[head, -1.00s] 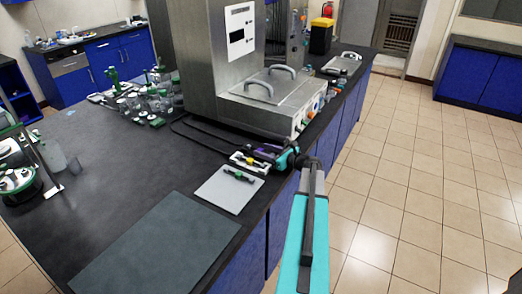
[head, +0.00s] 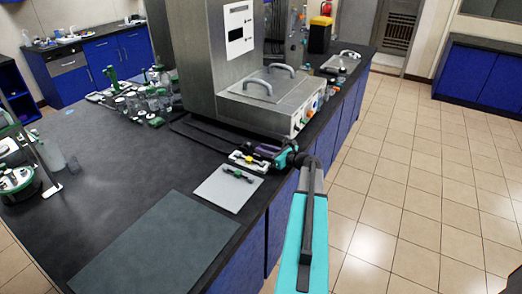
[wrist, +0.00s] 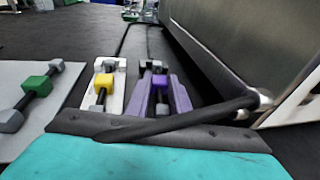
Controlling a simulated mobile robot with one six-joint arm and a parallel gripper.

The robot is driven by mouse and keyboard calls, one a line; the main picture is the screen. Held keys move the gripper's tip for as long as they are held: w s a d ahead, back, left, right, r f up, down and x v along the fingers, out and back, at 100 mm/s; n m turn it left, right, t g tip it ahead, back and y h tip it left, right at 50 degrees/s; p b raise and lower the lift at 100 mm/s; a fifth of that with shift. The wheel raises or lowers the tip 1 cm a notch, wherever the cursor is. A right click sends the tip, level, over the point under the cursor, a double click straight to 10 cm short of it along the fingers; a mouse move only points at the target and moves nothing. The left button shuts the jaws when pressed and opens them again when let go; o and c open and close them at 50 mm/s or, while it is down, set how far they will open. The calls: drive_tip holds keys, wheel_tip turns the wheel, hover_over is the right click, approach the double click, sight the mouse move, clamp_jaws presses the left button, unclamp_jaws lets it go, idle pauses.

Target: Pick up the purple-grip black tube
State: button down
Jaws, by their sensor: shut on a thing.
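The purple grip (wrist: 160,82) of the black tube, with grey ends, sits between the two fingers of my gripper (wrist: 159,94) in the wrist view. My gripper is shut on this grip. In the head view my gripper (head: 272,151) is at the bench's right edge, in front of the steel unit, with a little purple showing. How far the grip is off its support is hard to tell. Dark tubing runs back along the bench behind the grip.
A yellow-grip piece (wrist: 103,82) lies on a white holder just left of my gripper. A green-grip piece (wrist: 37,88) lies on a pale plate (head: 222,197) farther left. The steel unit (wrist: 240,45) stands close on the right. A black rod or hose (wrist: 195,119) crosses before my fingers.

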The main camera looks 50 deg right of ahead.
drive_tip(key=shift+r, duration=0.1)
drive_tip(key=shift+r+b, duration=0.4)
drive_tip(key=shift+r, duration=0.3)
drive_tip(key=shift+r+b, duration=0.35)
drive_tip(key=shift+r, duration=0.5)
drive_tip(key=s+a+r+b, duration=0.1)
drive_tip(key=s, duration=0.7)
drive_tip(key=s+a+b, duration=0.2)
drive_tip(key=s, duration=0.5)
drive_tip(key=shift+s+r, duration=0.35)
drive_tip(key=shift+s, duration=0.05)
